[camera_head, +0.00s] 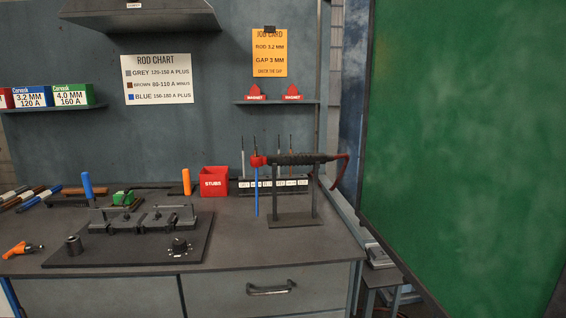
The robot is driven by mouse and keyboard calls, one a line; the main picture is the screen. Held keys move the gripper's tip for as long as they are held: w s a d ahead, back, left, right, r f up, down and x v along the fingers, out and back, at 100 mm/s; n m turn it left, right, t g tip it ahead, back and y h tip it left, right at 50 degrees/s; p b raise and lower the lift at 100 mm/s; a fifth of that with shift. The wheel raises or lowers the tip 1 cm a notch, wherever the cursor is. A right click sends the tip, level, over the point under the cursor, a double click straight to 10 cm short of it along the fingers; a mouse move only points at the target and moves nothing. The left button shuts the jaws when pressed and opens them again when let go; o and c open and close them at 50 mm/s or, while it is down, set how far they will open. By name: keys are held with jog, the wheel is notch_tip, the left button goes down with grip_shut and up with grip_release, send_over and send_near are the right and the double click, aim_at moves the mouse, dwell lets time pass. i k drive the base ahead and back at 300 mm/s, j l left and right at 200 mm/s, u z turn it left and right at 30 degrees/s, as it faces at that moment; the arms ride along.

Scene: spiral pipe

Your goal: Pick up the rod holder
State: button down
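The rod holder (297,159) lies across the top of a dark metal stand (292,224) at the right of the workbench. It has a ribbed black handle, a red head at its left end and a red cable curving down at its right end. A blue rod (257,191) hangs upright from or just behind the red head; I cannot tell whether it is clamped there. My gripper is not in view.
A labelled rod rack (245,187) stands behind the holder, with a red STUBS box (214,181) to its left. A dark fixture plate (130,250) fills the bench's middle. An orange-handled tool (20,250) lies at left. A green curtain (465,130) hangs at right.

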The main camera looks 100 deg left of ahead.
aim_at(300, 159)
jog(key=u, duration=3.7)
